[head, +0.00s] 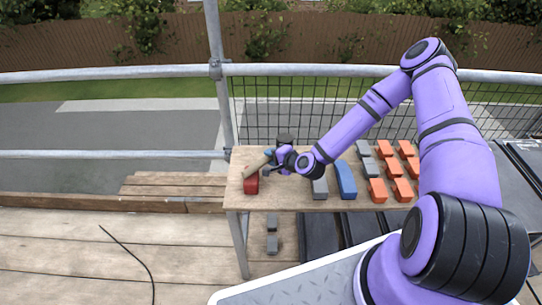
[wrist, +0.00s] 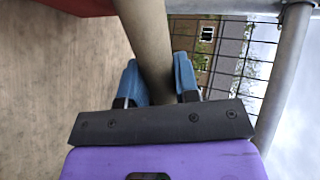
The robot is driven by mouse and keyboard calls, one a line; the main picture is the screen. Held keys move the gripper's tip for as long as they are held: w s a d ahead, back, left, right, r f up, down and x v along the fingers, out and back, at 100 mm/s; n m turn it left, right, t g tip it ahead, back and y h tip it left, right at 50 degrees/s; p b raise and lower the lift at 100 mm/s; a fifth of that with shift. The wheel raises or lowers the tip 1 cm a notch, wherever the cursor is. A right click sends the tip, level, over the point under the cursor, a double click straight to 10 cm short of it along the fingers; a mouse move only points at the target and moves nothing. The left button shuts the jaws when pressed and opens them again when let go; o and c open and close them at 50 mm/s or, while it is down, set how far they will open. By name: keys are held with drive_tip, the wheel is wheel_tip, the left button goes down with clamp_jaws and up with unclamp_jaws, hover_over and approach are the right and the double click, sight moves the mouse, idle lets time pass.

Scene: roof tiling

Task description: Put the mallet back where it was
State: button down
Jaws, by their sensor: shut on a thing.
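My gripper (head: 268,157) is at the left end of the wooden bench, with its blue fingers closed around the mallet's tan handle (head: 256,166). In the wrist view, the handle (wrist: 146,35) runs between the two blue fingers (wrist: 158,82) and out past the top edge. In the head view the handle slants down to the left, its lower end just above or against a red block (head: 250,184); I cannot tell if they touch. A dark cylinder (head: 285,137) in line with the handle, beyond my gripper, looks like the mallet's head.
The bench (head: 290,201) holds a grey block (head: 320,188), a blue bar (head: 345,180) and several orange (head: 378,190) and grey tiles to the right. A mesh guard and rail (head: 300,70) stand behind it. Two grey pieces (head: 272,244) lie on the boards below.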

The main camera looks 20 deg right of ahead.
drive_tip(key=shift+f, duration=0.4)
drive_tip(key=c, duration=0.9)
unclamp_jaws()
drive_tip(key=shift+o, duration=0.3)
drive_tip(key=shift+r, duration=0.5)
drive_tip(key=v, duration=1.2)
